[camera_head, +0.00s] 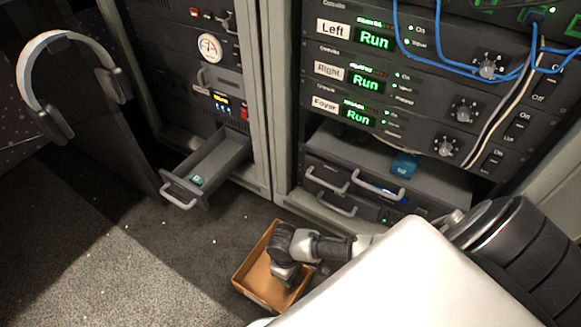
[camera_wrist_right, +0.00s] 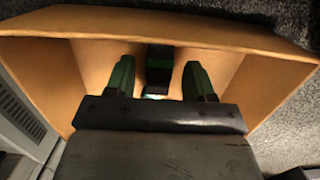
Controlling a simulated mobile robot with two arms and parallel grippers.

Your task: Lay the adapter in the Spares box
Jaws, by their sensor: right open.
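An open brown cardboard box (camera_head: 246,272) stands on the floor in front of the racks. It is likely the Spares box, but no label shows. Its wall also fills the wrist view (camera_wrist_right: 230,32). My right gripper (camera_head: 287,278) reaches down into it. In the wrist view its two green-and-black fingers (camera_wrist_right: 159,90) are spread apart. Between and beyond the fingertips a small dark object with green on top (camera_wrist_right: 159,64), likely the adapter, lies inside the box, apart from both fingers. Its underside is hard to make out. My left gripper is in neither view.
An open grey drawer (camera_head: 222,158) juts from the left rack and holds a small teal item (camera_head: 196,180). A blue item (camera_head: 403,165) sits on the right rack's shelf. Headphones (camera_head: 45,70) hang at left. The carpet (camera_head: 120,240) left of the box is clear.

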